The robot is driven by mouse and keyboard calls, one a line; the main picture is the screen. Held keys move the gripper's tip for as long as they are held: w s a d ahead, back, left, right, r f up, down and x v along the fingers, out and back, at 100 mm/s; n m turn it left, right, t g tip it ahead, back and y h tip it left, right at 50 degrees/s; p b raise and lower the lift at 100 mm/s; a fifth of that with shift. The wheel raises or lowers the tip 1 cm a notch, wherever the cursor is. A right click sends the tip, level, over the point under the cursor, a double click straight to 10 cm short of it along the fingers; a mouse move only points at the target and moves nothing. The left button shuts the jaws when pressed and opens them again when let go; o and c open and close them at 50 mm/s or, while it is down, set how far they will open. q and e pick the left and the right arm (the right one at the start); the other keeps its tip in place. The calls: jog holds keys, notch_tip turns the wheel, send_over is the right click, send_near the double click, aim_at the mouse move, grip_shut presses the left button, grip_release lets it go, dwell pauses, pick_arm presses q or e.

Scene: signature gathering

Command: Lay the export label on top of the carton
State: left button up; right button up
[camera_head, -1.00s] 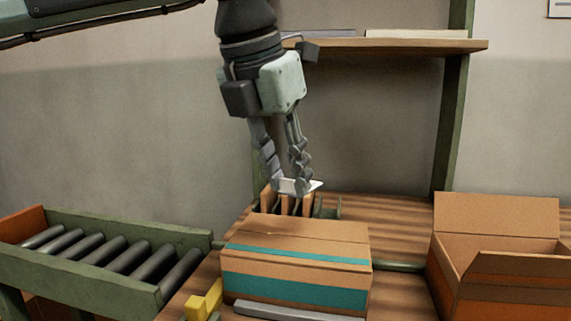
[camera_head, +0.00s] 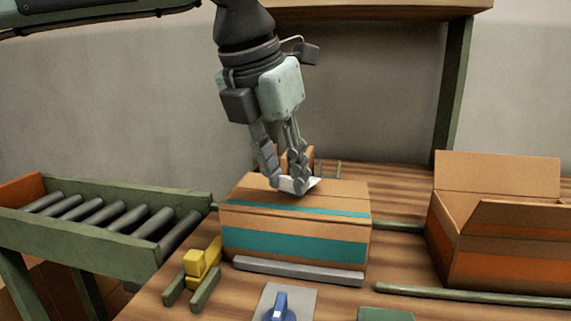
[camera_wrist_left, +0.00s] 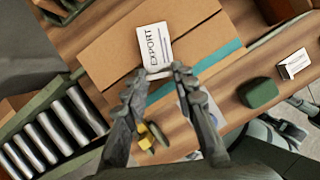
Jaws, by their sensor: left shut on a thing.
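The carton (camera_head: 340,194), brown with teal tape, stands closed on the wooden bench, and its top fills the upper middle of the left wrist view (camera_wrist_left: 110,50). My left gripper (camera_head: 287,187) points down over the carton's top toward its back. It is shut on the white export label (camera_head: 313,183). In the left wrist view the label (camera_wrist_left: 154,45) reads EXPORT and sticks out past the fingertips (camera_wrist_left: 159,73), over the carton top. I cannot tell whether the label touches the carton. My right gripper is not in view.
A roller conveyor (camera_head: 110,222) lies left. An open carton with an orange band (camera_head: 490,235) stands right. A grey bar (camera_head: 300,270) lies along the carton's front. A yellow item (camera_head: 196,264) and a blue-handled tool (camera_head: 280,305) are in front. A shelf (camera_head: 380,12) is above.

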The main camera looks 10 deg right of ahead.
pick_arm(q)
jog(key=shift+f+b, duration=0.65)
jog(key=shift+f, duration=0.05)
dwell(0.4)
jog(key=o, duration=0.9)
jog(key=shift+r, duration=0.1)
jog(key=v, duration=1.2)
